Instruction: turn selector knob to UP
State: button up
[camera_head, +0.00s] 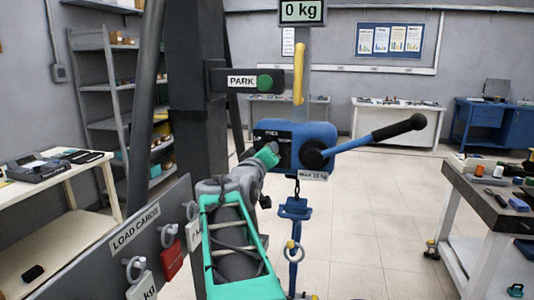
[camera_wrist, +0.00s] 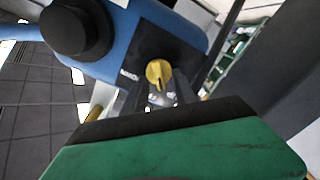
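A blue hoist body (camera_head: 318,137) hangs from the grey post, with a black face on its left side and a dark lever on its right. In the wrist view, a gold selector knob (camera_wrist: 157,73) sits on the dark face of the blue body (camera_wrist: 135,40). My gripper (camera_head: 268,155) is at the left of the hoist, close to that face, and covers part of it in the head view. In the wrist view, the green and black gripper housing fills the bottom. Its fingers are dark and hard to make out near the knob. I cannot tell whether they touch it.
The lever (camera_head: 375,137) sticks out to the right of the hoist. A chain with a blue hook block (camera_head: 295,209) hangs below. A PARK arm (camera_head: 243,81) is above, and a LOAD CARDS board (camera_head: 130,238) is at lower left.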

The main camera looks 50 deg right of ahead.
jog(key=b+v, duration=0.1)
jog(key=v, duration=0.6)
jog(key=shift+s+a, duration=0.2)
jog(key=shift+a, duration=0.1)
